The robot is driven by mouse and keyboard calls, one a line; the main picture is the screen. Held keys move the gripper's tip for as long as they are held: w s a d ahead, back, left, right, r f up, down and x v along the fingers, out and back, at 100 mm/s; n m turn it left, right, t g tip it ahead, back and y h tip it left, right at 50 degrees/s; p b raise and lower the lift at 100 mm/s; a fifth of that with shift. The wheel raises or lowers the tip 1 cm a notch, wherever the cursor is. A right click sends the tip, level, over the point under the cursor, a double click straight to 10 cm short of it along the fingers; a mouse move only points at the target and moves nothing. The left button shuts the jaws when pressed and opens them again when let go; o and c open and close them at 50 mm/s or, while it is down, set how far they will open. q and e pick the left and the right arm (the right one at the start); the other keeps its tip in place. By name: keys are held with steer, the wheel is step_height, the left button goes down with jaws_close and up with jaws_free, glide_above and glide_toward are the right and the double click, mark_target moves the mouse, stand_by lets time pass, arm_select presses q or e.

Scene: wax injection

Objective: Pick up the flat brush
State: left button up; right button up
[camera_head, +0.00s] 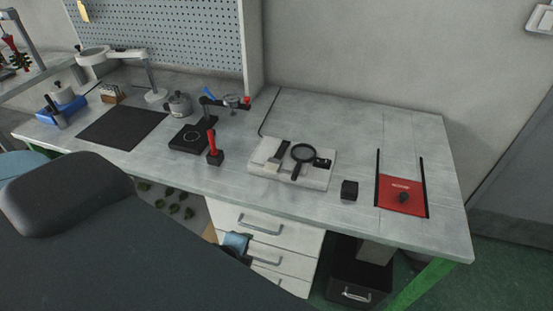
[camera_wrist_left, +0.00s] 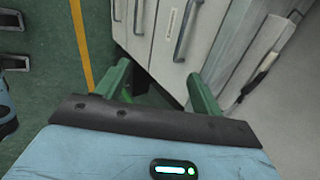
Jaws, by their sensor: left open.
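The flat brush (camera_head: 274,155) lies on a white pad (camera_head: 313,178) at the middle of the workbench, left of a magnifying glass (camera_head: 303,153). My left gripper (camera_wrist_left: 160,88) shows in the left wrist view with its two green fingers spread apart and nothing between them. It is close to the white drawer fronts, below the bench top and away from the brush. In the head view a small blue part (camera_head: 237,242), which looks like my left gripper, is in front of the drawers. My right gripper is in neither view.
The white drawers (camera_head: 260,220) have projecting handles. A red-handled tool (camera_head: 212,147) stands left of the pad. A small black block (camera_head: 349,190) and a red plate (camera_head: 401,194) are to its right.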

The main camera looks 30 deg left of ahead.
arm_select(q)
steer(key=w+a+r+m+t, duration=0.2)
steer(key=w+m, duration=0.3)
steer(key=w+a+r+m+t, duration=0.1)
steer(key=w+a+r+m, duration=0.1)
steer(key=w+m, duration=0.3)
steer(key=m+t, duration=0.3)
steer(key=m, duration=0.4)
glide_toward(274, 163)
steer(key=shift+s+d+f+y, duration=0.15)
steer(key=shift+s+y, duration=0.15)
steer(key=shift+s, duration=0.3)
steer(key=shift+m, duration=0.6)
steer(key=shift+r+b+x, duration=0.15)
steer(key=shift+x, duration=1.95)
steer(key=shift+r+b+x, duration=0.15)
steer(key=shift+x, duration=1.95)
steer(key=shift+w+d, duration=0.1)
steer(key=shift+w, duration=0.05)
steer(key=c, duration=1.1)
